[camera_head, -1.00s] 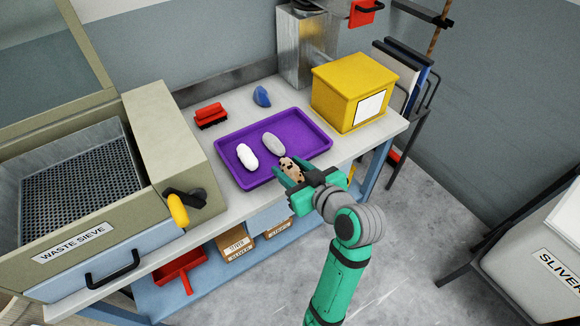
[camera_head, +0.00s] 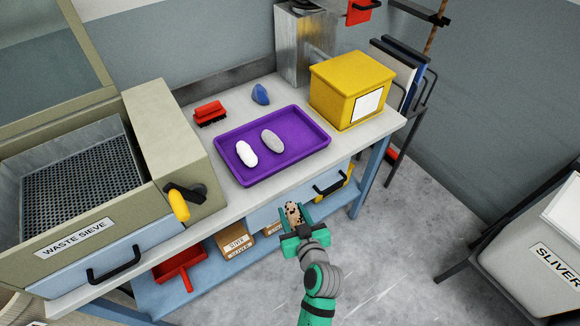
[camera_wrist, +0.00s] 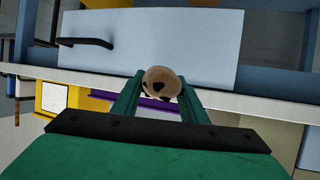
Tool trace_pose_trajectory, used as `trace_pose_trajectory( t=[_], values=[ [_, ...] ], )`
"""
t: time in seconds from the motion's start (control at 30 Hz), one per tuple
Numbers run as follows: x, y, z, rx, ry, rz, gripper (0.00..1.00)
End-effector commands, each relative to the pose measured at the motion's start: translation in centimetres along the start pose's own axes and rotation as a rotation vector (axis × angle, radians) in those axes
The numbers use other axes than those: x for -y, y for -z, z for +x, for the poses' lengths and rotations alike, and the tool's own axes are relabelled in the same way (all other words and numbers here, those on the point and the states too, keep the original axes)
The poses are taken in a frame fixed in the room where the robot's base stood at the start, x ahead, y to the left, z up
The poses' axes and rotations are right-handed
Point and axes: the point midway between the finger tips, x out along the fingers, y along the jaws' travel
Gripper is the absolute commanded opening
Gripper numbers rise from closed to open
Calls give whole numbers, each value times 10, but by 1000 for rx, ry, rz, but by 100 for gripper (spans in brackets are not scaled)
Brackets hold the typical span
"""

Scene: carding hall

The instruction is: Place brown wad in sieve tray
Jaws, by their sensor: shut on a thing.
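The brown wad (camera_head: 294,213), tan with dark specks, is held between the fingers of my gripper (camera_head: 296,214). In the wrist view the wad (camera_wrist: 162,82) sits between the two green fingers (camera_wrist: 160,100). My gripper is in front of the bench, apart from the purple tray (camera_head: 230,178). The sieve tray (camera_head: 85,185), a grey perforated pan, lies inside the machine labelled WASTE SIEVE at the left. It looks empty where it shows. A white wad (camera_head: 247,153) and a grey wad (camera_head: 272,140) lie in the purple tray.
A yellow box (camera_head: 330,95) stands at the bench's right end. A red brush (camera_head: 210,113) and a blue object (camera_head: 261,95) lie behind the tray. A yellow-handled crank (camera_head: 178,205) sticks out from the sieve's right side. Drawer handles (camera_head: 330,184) project from the bench front.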

Motion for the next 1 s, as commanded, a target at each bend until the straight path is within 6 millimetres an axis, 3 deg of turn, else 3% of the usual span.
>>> trace_pose_trajectory(
  t=[0.03,0.2,0.33,0.5,0.67,1.0],
  values=[
    [1,-30,6,12,-27,18,17],
    [-3,-111,28,10,-142,63,17],
    [-6,-166,44,6,-220,94,17],
    [-8,-213,58,2,-290,121,17],
    [-10,-244,67,-1,-336,139,17],
    [-11,-242,66,-4,-339,141,17]
  ],
)
